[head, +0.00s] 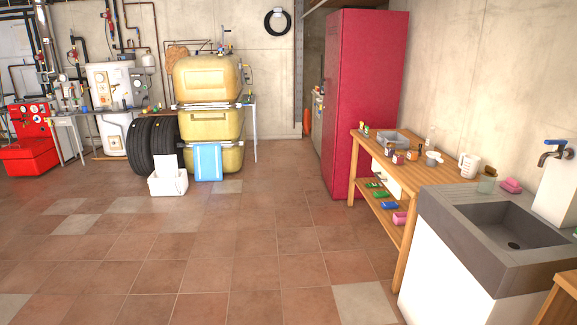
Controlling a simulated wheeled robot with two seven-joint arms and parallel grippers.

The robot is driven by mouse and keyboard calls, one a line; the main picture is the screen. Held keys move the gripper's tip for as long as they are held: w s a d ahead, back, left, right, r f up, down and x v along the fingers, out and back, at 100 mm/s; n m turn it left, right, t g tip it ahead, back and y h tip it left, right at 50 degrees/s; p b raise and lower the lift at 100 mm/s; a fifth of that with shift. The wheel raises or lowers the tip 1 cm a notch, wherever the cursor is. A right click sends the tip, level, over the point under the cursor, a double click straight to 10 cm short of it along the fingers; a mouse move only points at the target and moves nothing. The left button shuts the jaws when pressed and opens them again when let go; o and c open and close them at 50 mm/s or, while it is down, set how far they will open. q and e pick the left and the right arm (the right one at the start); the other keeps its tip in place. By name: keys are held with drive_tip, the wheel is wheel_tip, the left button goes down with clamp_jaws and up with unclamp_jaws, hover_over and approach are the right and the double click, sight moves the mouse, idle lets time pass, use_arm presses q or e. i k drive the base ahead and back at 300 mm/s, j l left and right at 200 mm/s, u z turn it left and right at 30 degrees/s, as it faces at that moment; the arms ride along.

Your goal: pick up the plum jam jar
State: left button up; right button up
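Several small dark jars or boxes stand on the wooden table (442,176) at the right. One small dark red-brown jar-like item (398,158) is near the table's front edge, and another (412,155) is beside it. They are too small for me to read a label, so I cannot tell which, if any, is the plum jam jar. Neither of my grippers shows in the head view.
A grey stone sink (455,228) adjoins the table's near end. A tall red cabinet (362,100) stands beyond the table. Yellow tanks (208,82), tyres (140,145) and a white box (167,183) are at the back left. The tiled floor in the middle is clear.

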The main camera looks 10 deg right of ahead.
sight(389, 150)
drive_tip(key=i, duration=1.9)
